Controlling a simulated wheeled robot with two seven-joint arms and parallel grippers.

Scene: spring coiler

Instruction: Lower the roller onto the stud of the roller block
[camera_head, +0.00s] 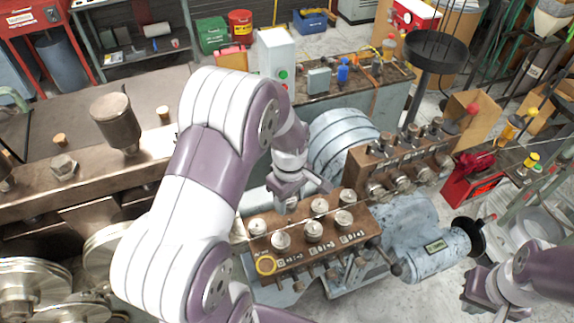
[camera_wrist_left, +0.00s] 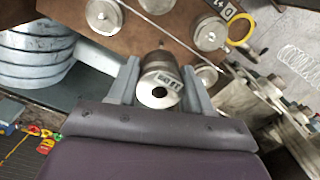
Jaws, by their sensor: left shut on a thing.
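The roller (camera_wrist_left: 160,82), a short steel cylinder with a centre hole and a small label, is between the fingers of my left gripper (camera_wrist_left: 160,92). In the head view my left gripper (camera_head: 291,196) points down over the back edge of the brown roller block (camera_head: 357,247), and the roller is mostly hidden. Several other silver rollers stand on the block, one of them at the front (camera_head: 281,240). A yellow ring (camera_head: 265,265) marks the block's front left corner. I cannot make out the stud under the held roller. My right gripper (camera_head: 484,296) is at the lower right, away from the block.
A second brown block (camera_head: 398,160) with rollers stands behind to the right. Blue-grey ribbed coils (camera_head: 341,143) are just behind my left gripper. A blue-grey motor (camera_head: 412,240) lies right of the roller block. A brown machine beam (camera_head: 60,190) is at left.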

